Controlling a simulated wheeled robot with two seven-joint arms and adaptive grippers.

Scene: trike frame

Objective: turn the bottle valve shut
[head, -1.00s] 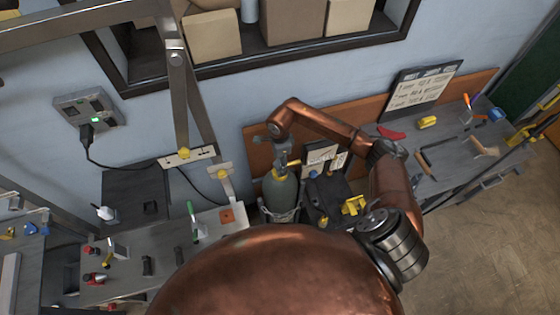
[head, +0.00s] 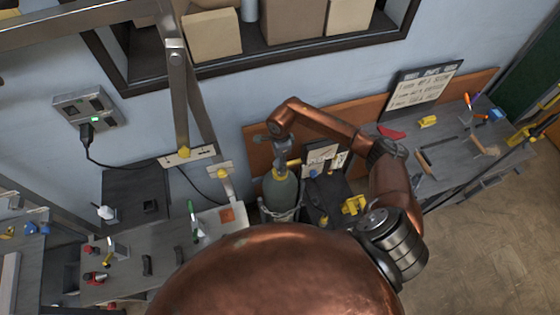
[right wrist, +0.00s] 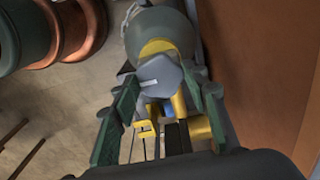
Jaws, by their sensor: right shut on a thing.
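The grey-green gas bottle (head: 281,191) stands upright in a holder against the wall. It also shows at the top of the right wrist view (right wrist: 160,22), with a yellow collar (right wrist: 157,47). The grey valve knob (right wrist: 160,76) sits at the bottle's top. My right gripper (head: 281,160) reaches down over the bottle's top. In the right wrist view its two green-padded fingers (right wrist: 165,92) stand on either side of the knob and are shut on it. The knob is hard to see in the head view. My left gripper is not in view.
Beside the bottle is a dark unit with a yellow part (head: 354,205). A workbench (head: 450,160) with tools and a sign board (head: 421,88) stands to the right. A grey bench with small items is at left. Metal frame bars (head: 178,90) rise left of the bottle.

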